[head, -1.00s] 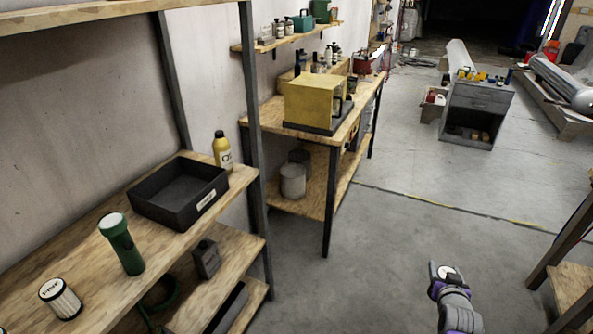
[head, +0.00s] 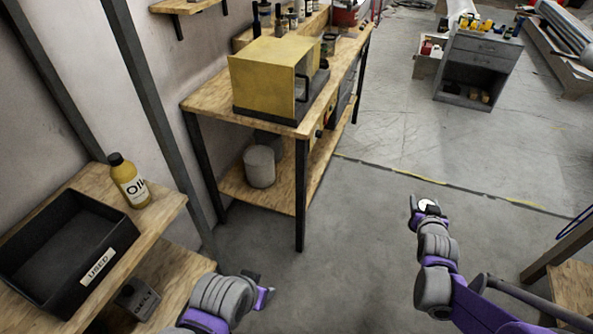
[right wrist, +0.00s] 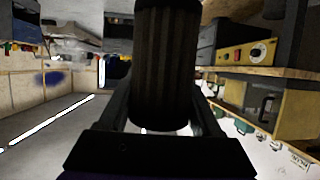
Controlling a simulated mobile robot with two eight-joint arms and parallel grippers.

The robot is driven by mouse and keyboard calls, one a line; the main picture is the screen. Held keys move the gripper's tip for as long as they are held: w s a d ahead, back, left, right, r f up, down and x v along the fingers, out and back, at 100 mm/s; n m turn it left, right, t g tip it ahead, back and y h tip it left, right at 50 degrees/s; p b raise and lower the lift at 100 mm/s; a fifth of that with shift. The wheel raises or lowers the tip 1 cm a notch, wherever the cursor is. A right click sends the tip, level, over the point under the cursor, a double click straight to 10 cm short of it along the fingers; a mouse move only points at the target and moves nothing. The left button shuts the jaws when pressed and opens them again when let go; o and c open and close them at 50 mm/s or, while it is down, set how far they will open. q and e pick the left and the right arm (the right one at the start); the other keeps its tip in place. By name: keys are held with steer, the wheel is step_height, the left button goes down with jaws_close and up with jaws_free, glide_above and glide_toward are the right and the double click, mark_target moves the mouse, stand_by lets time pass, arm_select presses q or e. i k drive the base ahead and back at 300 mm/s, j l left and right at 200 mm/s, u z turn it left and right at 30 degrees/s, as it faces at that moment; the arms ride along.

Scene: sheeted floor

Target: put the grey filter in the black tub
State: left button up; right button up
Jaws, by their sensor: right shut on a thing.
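The black tub (head: 122,246) sits on the wooden shelf at the left of the head view. It is open on top, looks empty inside, and bears a label reading USED. My right gripper (head: 424,206) is at the right of the head view, over the floor and well away from the tub. It is shut on the grey filter (right wrist: 165,70), a dark ribbed cylinder between the fingers in the right wrist view. Only its pale round end (head: 429,203) shows in the head view. My left gripper (head: 262,286) is low, right of the shelf; its jaw opening is unclear.
A yellow oil bottle (head: 130,182) stands just behind the tub. A workbench (head: 212,97) with a yellow box (head: 262,78) stands beyond the shelf. Another wooden bench (head: 573,290) is at the right edge. The floor between them is clear.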

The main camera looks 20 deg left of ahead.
mark_target(91, 250)
steer(key=i+u, duration=0.1)
steer(key=u, duration=0.35)
steer(key=i+u, duration=0.1)
steer(key=u, duration=0.3)
steer(key=i+l+u, duration=0.1)
steer(key=u, duration=0.35)
